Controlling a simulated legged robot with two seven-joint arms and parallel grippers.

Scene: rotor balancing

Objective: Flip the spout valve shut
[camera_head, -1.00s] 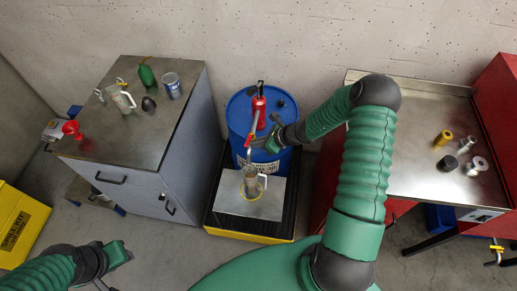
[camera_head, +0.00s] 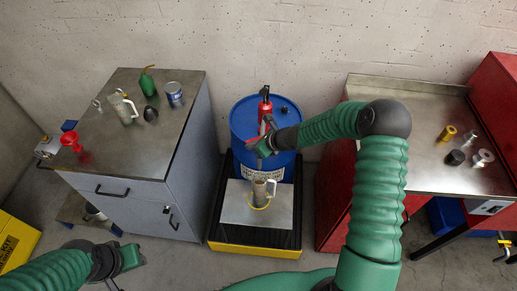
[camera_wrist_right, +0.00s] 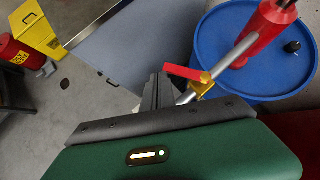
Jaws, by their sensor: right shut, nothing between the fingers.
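The red pump (camera_head: 265,104) stands on top of the blue drum (camera_head: 240,128). In the right wrist view its silver spout tube (camera_wrist_right: 236,52) runs down to a brass spout valve (camera_wrist_right: 202,85) with a red lever (camera_wrist_right: 186,73). My right gripper (camera_head: 260,150) is in front of the pump and hides most of the spout in the head view. In the wrist view its fingers (camera_wrist_right: 158,88) are shut and empty, close beside the lever's free end; whether they touch cannot be told. My left gripper (camera_head: 132,257) is at lower left, away from the drum.
A jug (camera_head: 260,192) with a pale handle stands on a metal plate (camera_head: 233,208) below the spout, over a black and yellow spill tray (camera_head: 252,250). A grey cabinet (camera_head: 133,139) with several items stands left. A metal-topped bench (camera_head: 425,155) with small parts stands right.

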